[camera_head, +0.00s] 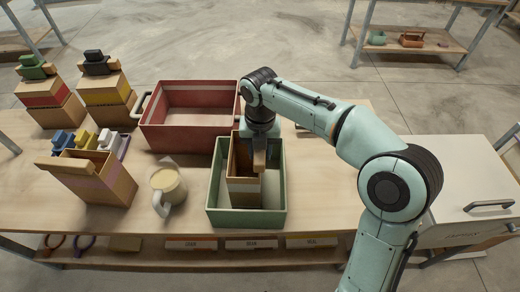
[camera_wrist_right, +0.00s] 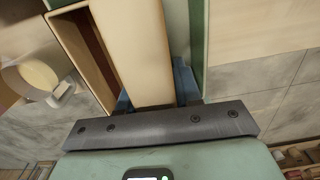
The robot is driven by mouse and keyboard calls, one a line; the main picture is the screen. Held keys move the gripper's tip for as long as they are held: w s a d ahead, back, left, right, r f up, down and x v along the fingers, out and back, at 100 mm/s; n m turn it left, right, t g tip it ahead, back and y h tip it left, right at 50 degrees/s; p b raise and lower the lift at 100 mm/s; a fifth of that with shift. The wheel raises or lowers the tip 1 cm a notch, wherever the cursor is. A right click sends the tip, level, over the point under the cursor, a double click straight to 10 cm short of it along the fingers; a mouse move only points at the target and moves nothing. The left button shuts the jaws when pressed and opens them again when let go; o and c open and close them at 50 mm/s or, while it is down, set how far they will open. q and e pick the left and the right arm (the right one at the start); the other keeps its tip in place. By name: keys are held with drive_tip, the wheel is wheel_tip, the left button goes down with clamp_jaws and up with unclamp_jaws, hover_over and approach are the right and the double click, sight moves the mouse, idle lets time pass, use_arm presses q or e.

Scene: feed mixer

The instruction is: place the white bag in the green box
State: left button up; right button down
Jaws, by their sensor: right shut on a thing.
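My right gripper (camera_head: 260,150) comes from above and is shut on the bag's right side. In the right wrist view a cream panel of the bag (camera_wrist_right: 135,45) lies between the fingers (camera_wrist_right: 153,93). I cannot tell whether the bag's bottom touches the box floor. My left gripper is not in view.
A red crate (camera_head: 200,133) stands behind the green box. Red-banded (camera_head: 48,98) and yellow-banded (camera_head: 107,97) bags stand at the back left. A white cabinet (camera_head: 470,180) is at right.

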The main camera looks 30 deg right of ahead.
drive_tip(key=c, duration=0.8)
unclamp_jaws()
drive_tip(key=shift+f, duration=0.1)
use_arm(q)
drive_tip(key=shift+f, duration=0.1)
use_arm(e)
wheel_tip(320, 180, up, 12)
drive_tip(key=p, duration=0.3)
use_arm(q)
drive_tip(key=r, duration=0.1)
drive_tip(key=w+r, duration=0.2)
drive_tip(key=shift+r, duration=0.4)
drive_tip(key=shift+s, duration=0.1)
